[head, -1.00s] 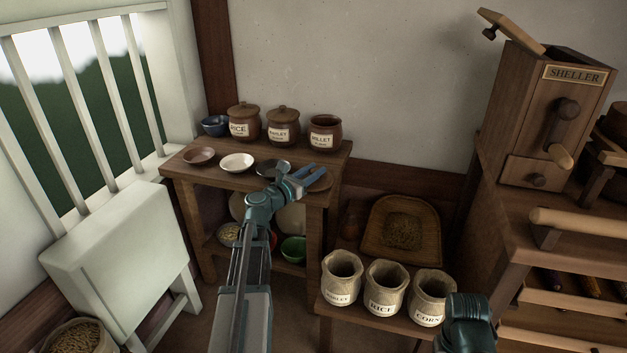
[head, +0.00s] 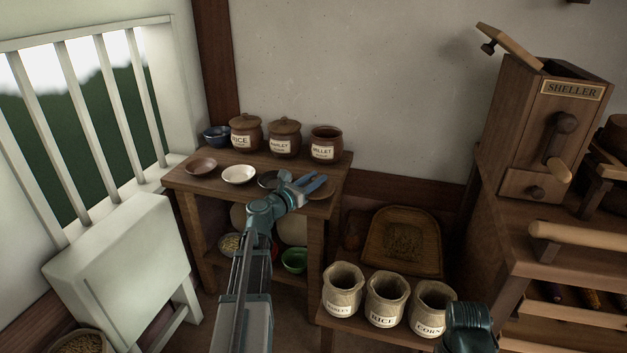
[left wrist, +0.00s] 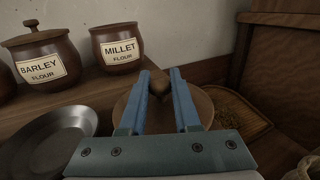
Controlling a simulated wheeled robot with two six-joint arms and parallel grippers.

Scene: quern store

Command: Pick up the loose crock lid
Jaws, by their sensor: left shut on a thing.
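The loose crock lid (head: 325,192) is a brown round lid near the front right corner of the wooden shelf top. In the left wrist view the lid (left wrist: 198,108) lies below the blue fingers, with its knob (left wrist: 157,84) between them. My left gripper (head: 313,183) is shut on the lid's knob and covers part of the lid. I cannot tell whether the lid still touches the shelf. The open millet flour crock (head: 326,145) stands behind it without a lid. A dark part of my right arm shows at the lower right, but its fingers do not show.
The lidded barley crock (head: 285,140) and rice crock (head: 245,133) stand left of the millet crock. Flour sacks (head: 386,299) stand at the lower right.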

